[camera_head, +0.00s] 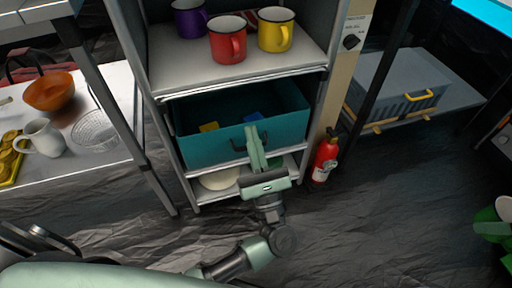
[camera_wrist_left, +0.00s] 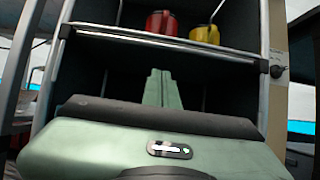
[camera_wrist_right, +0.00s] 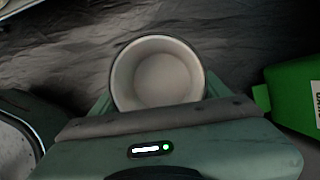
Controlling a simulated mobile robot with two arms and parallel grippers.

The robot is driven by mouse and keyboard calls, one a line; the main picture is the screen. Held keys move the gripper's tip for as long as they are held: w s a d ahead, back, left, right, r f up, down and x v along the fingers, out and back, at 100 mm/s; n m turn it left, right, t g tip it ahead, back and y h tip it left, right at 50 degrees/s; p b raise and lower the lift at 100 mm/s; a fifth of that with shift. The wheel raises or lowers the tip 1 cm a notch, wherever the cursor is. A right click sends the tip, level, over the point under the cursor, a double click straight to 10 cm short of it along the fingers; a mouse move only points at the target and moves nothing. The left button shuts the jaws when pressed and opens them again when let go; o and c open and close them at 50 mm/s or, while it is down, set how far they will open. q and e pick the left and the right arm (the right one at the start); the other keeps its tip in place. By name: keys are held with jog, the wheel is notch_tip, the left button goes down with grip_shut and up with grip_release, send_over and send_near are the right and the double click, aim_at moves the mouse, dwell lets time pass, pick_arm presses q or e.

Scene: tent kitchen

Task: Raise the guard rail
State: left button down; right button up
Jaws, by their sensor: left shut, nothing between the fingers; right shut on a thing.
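A thin metal bar (camera_head: 245,84), which looks like the guard rail, runs low along the front edge of the mug shelf (camera_head: 180,78). In the left wrist view the bar (camera_wrist_left: 160,41) crosses above my fingers, with dark brackets at its ends. My left gripper (camera_head: 252,132) is shut and empty, below the bar and in front of the teal bin (camera_head: 205,150). Its fingers (camera_wrist_left: 158,75) point up toward the shelf.
Purple (camera_head: 188,17), red (camera_head: 228,40) and yellow (camera_head: 275,30) mugs stand on the shelf. A fire extinguisher (camera_head: 325,160) stands right of the rack. A side table (camera_head: 90,165) with dishes is left. The dark floor (camera_head: 370,220) in front is mostly clear.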

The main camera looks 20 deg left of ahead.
jog(key=shift+f+b, duration=0.4)
jog(key=shift+f, duration=0.25)
pick_arm(q)
jog(key=w+a+r, duration=0.2)
jog(key=w+r, duration=0.2)
jog(key=r, duration=0.2)
jog(key=shift+a+r, duration=0.35)
